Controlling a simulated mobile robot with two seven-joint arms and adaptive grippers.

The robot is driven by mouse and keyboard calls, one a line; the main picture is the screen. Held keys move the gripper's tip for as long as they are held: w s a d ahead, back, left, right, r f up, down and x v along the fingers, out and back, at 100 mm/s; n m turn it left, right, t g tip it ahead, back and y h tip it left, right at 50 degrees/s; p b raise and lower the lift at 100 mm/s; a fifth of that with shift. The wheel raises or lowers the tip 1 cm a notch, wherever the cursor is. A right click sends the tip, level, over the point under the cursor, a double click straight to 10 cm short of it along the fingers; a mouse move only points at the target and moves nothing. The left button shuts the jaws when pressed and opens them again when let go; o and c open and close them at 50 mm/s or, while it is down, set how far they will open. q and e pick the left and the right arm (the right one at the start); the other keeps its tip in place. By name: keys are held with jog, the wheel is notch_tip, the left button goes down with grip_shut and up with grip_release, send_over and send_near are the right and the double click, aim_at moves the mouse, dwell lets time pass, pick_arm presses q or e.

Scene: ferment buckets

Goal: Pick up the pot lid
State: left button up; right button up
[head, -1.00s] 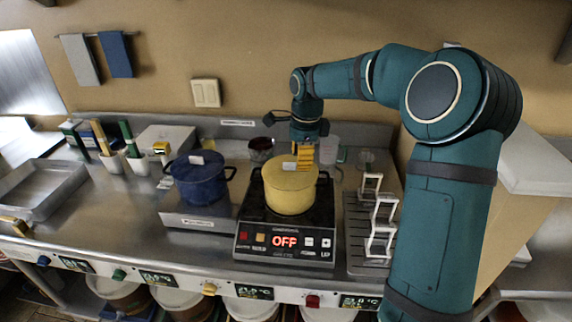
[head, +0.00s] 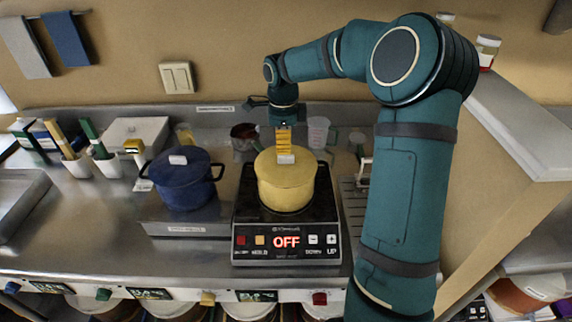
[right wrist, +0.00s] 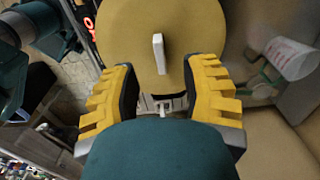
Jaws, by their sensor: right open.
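A yellow pot (head: 287,193) stands on the cooker with its yellow lid (head: 268,166) on. The lid has a pale upright handle (head: 286,159). My right gripper (head: 284,147) hangs behind and above this handle, pointing down. In the right wrist view, the lid (right wrist: 122,30) fills the top and its white handle (right wrist: 158,52) stands between and just ahead of the two open yellow fingers (right wrist: 163,72). Nothing is held. A blue pot (head: 184,188) with a blue lid (head: 176,163) and pale handle stands to the left. My left gripper is out of view.
The cooker (head: 286,255) shows OFF. White cups (head: 107,166) and boxes stand at the back left. A clear jug (head: 318,130) stands behind the pot. A rack (head: 353,195) lies right of the cooker, partly hidden by my arm. The front left counter is clear.

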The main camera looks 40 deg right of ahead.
aim_at(286, 157)
jog(key=f, duration=0.4)
jog(key=shift+s+d+f, duration=0.3)
jog(key=shift+f, duration=0.1)
jog(key=shift+w+f, duration=0.1)
jog(key=shift+f, duration=0.3)
grip_shut()
